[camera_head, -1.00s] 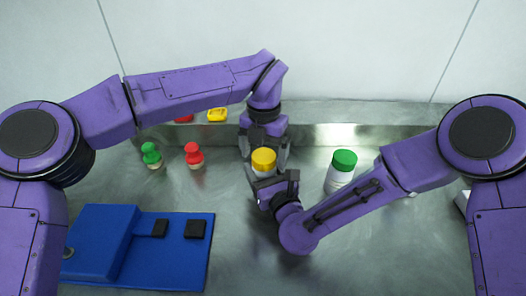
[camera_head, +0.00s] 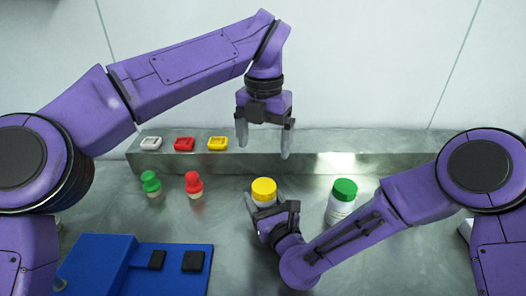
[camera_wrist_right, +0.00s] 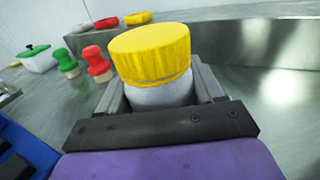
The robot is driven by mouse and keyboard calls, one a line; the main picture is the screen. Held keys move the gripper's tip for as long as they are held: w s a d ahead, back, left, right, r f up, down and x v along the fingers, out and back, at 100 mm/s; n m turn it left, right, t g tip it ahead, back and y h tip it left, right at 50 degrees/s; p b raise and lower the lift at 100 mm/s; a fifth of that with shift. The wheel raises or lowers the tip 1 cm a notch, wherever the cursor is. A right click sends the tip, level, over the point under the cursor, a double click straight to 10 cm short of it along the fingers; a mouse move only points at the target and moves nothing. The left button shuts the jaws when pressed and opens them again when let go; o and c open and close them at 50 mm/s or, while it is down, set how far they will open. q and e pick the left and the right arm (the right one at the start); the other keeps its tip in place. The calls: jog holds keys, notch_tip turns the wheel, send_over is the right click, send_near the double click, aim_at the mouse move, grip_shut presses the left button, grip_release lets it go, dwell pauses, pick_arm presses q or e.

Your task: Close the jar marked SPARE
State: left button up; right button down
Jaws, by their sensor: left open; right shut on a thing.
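A white jar with a yellow lid (camera_head: 264,187) stands on the metal table, in front of the raised ledge. My right gripper (camera_head: 265,205) is shut around its white body, low under the lid. In the right wrist view the yellow lid (camera_wrist_right: 151,54) sits on top of the white jar body (camera_wrist_right: 160,95) between the fingers; I cannot tell how tight it is. My left gripper (camera_head: 263,147) is open and empty, pointing down above and behind this jar. Another white jar with a green lid (camera_head: 343,190) stands to the right. No SPARE marking is readable.
A green stopper-like piece (camera_head: 151,182) and a red one (camera_head: 194,185) stand left of the jar. White, red and yellow small trays (camera_head: 184,144) lie on the ledge (camera_head: 320,148). A blue device (camera_head: 150,255) lies at front left. A white pot with green lid (camera_wrist_right: 37,60) shows in the wrist view.

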jog(key=shift+c, duration=0.4)
grip_release()
jog(key=b+v, duration=0.3)
jog(key=v, duration=0.6)
jog(key=shift+s+d+f, duration=0.1)
jog(key=shift+s+d, duration=0.1)
jog(key=shift+s, duration=0.1)
pick_arm(q)
notch_tip(320, 180, down, 3)
pick_arm(e)
jog(key=shift+s+d, duration=0.1)
jog(key=shift+s, duration=0.3)
pick_arm(q)
jog(key=shift+a, duration=0.1)
